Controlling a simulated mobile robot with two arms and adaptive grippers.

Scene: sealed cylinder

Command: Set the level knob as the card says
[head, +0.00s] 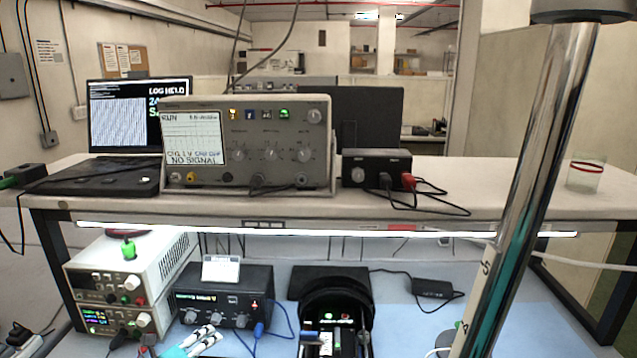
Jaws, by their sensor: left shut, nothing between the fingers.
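A small white card (221,269) stands on top of a black instrument box (260,281) at the lower left. Its writing is too small to read. The box front has several dark knobs, a small lit display and a red light. Which one is the level knob I cannot tell. My left gripper (215,334) shows at the bottom edge, just in front of the box's lower left part. Its light fingers are close together with nothing seen between them. Whether it touches a knob I cannot tell. My right gripper is not in view.
A tall sealed cylinder (540,140) with teal liquid rises at the right. Stacked power supplies (140,265) stand left of the box. A black round-backed device (335,290) stands right of it. The upper shelf holds an oscilloscope (247,145), a laptop (125,115) and a glass (586,178).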

